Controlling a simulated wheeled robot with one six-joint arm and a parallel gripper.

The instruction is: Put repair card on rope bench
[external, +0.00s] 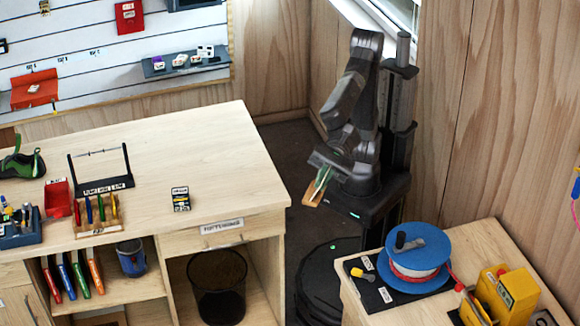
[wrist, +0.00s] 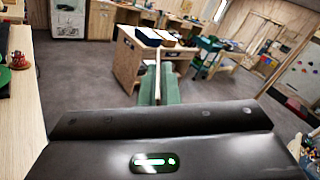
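My gripper (external: 320,186) is in front of my column, above my base, in the gap between the two benches. It is shut on a thin tan card-like piece, the repair card (external: 312,197), which sticks out below the fingers. In the wrist view the card (wrist: 157,82) shows edge-on between the green fingers of my gripper (wrist: 159,90); its face is hidden. The rope bench (external: 352,296), a pale wooden bench at lower right, carries a blue spool of rope (external: 414,258). The card is apart from both benches.
A yellow device (external: 503,298) and a dark board (external: 370,283) also take up room on the rope bench. The large left bench (external: 225,165) holds a small labelled block (external: 180,199), a rack (external: 100,170) and tools. A black bin (external: 218,288) stands under it.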

